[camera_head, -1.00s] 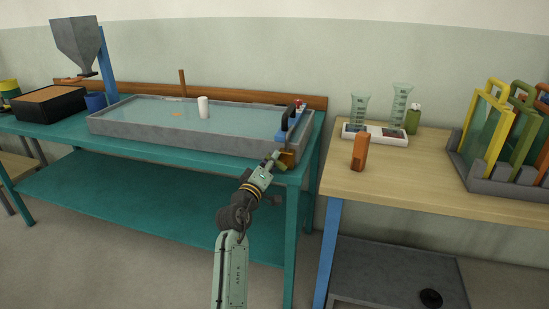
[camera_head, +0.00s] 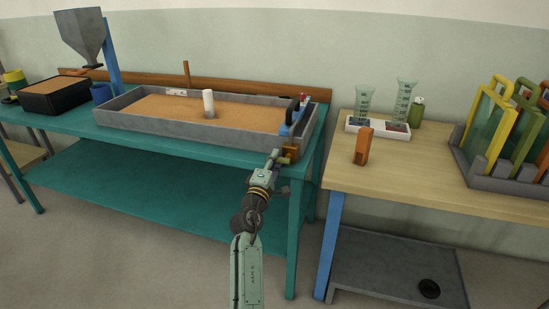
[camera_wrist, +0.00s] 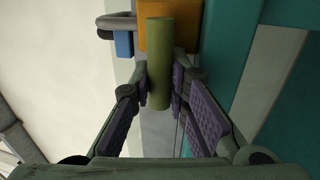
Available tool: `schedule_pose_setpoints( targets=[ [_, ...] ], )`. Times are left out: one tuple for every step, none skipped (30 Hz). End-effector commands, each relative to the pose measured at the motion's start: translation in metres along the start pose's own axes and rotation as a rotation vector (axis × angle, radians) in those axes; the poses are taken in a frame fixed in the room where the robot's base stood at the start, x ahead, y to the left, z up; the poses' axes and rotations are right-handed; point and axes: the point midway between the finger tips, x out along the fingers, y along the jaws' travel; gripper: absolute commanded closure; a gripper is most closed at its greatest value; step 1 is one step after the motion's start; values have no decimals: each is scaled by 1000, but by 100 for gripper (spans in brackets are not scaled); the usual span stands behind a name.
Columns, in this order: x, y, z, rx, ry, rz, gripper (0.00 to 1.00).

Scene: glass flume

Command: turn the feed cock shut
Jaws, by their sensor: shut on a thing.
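The feed cock is at the near right corner of the flume (camera_head: 150,126), as an ochre block (camera_head: 291,153) with an olive-green handle. In the wrist view the handle (camera_wrist: 159,50) is a round bar standing out from the ochre block (camera_wrist: 180,22). My gripper (camera_head: 277,158) is at the handle, below the block. In the wrist view my gripper (camera_wrist: 164,92) has its purple-padded fingers closed on the bar's near end, one on each side. The flume holds brown sand (camera_head: 240,110) and a white upright cylinder (camera_head: 209,102); no water surface shows.
A blue part (camera_head: 291,130) with a black piece crosses the flume's right end. A wooden table (camera_head: 440,165) to the right carries an orange block (camera_head: 363,146), measuring glasses in a white tray and a rack of coloured frames. A grey hopper (camera_head: 80,35) stands far left.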

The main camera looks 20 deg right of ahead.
Motion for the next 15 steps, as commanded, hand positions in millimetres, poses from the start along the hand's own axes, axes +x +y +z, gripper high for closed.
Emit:
schedule_pose_setpoints(
  targets=[
    [0,0,-1,-5,3,1,100],
    [0,0,-1,-6,3,1,100],
    [0,0,-1,-7,3,1,100],
    [0,0,-1,-7,4,1,100],
    [0,0,-1,-7,4,1,100],
    [0,0,-1,-7,4,1,100],
    [0,0,-1,-7,4,1,100],
    [0,0,-1,-7,4,1,100],
    [0,0,-1,-7,4,1,100],
    [0,0,-1,-7,4,1,100],
    [0,0,-1,-7,4,1,100],
    [0,0,-1,-7,4,1,83],
    [0,0,-1,-7,4,1,81],
    [0,0,-1,-7,3,1,79],
    [0,0,-1,-6,3,1,77]
  ],
)
